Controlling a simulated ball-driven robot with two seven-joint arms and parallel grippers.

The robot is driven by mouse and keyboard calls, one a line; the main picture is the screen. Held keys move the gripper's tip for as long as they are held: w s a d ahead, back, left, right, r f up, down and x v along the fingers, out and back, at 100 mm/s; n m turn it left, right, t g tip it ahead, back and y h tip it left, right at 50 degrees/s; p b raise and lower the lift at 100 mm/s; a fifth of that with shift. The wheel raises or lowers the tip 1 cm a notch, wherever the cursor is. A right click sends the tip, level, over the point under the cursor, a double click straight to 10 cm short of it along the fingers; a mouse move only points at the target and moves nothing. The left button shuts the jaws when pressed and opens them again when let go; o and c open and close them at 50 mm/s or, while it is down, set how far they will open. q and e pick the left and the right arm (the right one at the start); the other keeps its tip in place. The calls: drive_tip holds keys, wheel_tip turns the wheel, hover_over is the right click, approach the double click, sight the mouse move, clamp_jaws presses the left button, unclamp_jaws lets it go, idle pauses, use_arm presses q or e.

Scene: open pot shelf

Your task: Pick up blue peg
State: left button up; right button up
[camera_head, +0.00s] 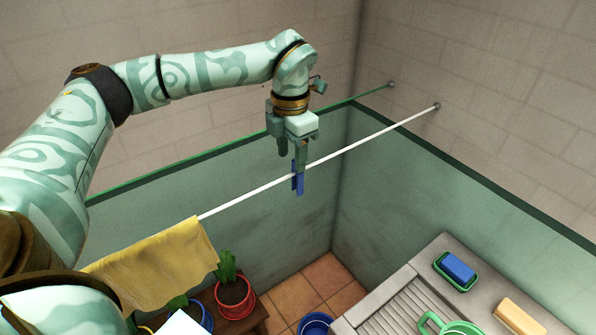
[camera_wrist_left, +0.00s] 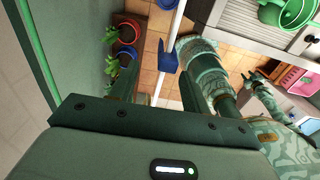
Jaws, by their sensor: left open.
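The blue peg (camera_head: 298,185) sits on the white line and hangs a little below it in the head view. It also shows in the left wrist view (camera_wrist_left: 168,61), on the same white line, beyond the fingers. My left gripper (camera_head: 293,160) is open, pointing down from above, with its fingertips close over the peg. In the left wrist view the two fingers of the gripper (camera_wrist_left: 161,85) stand apart with nothing held between them. From these views I cannot tell whether a finger touches the peg.
The white line (camera_head: 370,138) runs to the wall at right, with a yellow cloth (camera_head: 155,262) over its left part. A green-edged panel (camera_head: 230,165) stands behind. Below are potted plants (camera_head: 235,292), a blue bowl (camera_head: 315,323) and a counter with a blue sponge (camera_head: 458,267).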

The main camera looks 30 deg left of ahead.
sight(296, 180)
use_arm(q)
drive_tip(key=shift+w+f, duration=0.1)
drive_tip(key=shift+f, duration=0.7)
drive_tip(key=shift+d+f, duration=0.1)
drive_tip(key=shift+f, duration=0.5)
drive_tip(key=f, duration=0.2)
drive_tip(key=f+p, duration=0.1)
drive_tip(key=shift+d+f, duration=0.35)
drive_tip(key=shift+f, duration=0.55)
clamp_jaws()
use_arm(e)
drive_tip(key=shift+w+d+r, duration=0.1)
drive_tip(key=shift+w+r, duration=0.55)
drive_tip(key=shift+w, duration=0.05)
